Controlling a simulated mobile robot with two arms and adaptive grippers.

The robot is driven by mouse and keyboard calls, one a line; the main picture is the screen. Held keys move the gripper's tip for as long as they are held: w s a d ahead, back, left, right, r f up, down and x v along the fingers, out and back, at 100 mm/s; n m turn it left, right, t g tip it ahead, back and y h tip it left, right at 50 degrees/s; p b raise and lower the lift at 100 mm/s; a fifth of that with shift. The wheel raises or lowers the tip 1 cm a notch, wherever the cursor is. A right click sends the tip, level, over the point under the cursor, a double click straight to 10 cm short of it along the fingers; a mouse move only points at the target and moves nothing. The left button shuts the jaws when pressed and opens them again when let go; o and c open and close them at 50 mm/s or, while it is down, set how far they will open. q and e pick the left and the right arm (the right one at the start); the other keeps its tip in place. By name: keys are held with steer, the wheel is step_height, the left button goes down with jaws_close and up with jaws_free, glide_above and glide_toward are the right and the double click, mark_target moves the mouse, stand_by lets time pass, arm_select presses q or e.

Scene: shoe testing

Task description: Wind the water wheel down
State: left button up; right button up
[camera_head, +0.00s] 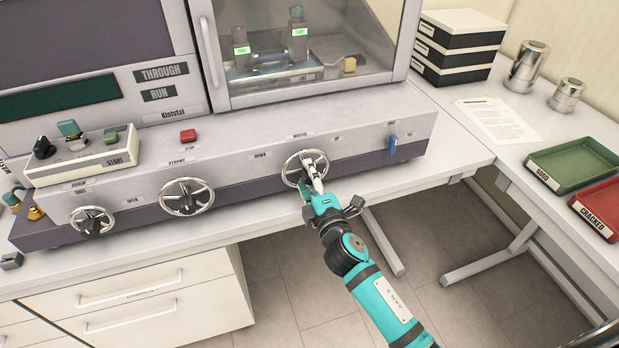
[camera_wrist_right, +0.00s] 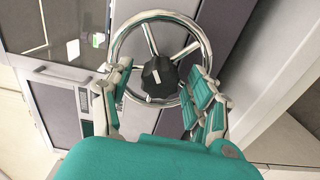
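The water wheel (camera_head: 293,165) is a chrome handwheel with spokes and a dark hub, on the front of the long grey machine panel under a label that seems to read WATER. A DOWN label (camera_head: 260,155) is to its left and an UP label (camera_head: 337,138) to its right. My right gripper (camera_head: 312,172) is at the wheel, covering its right part. In the right wrist view, the wheel (camera_wrist_right: 152,16) shows with its black hub between my two spread fingers. The fingers overlap the lower rim; whether they touch it I cannot tell. My left gripper is out of view.
Two more handwheels, one by the STROKE label (camera_head: 187,197) and one by the OPEN label (camera_head: 92,221), sit further left. A blue switch (camera_head: 392,145) is to the right. Green (camera_head: 567,187) and red (camera_head: 589,222) trays lie on the right table. Open floor lies below the bench.

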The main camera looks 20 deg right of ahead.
steer(key=shift+s, duration=0.2)
steer(key=s, duration=1.1)
steer(key=shift+s+d, duration=0.25)
steer(key=shift+s, duration=0.05)
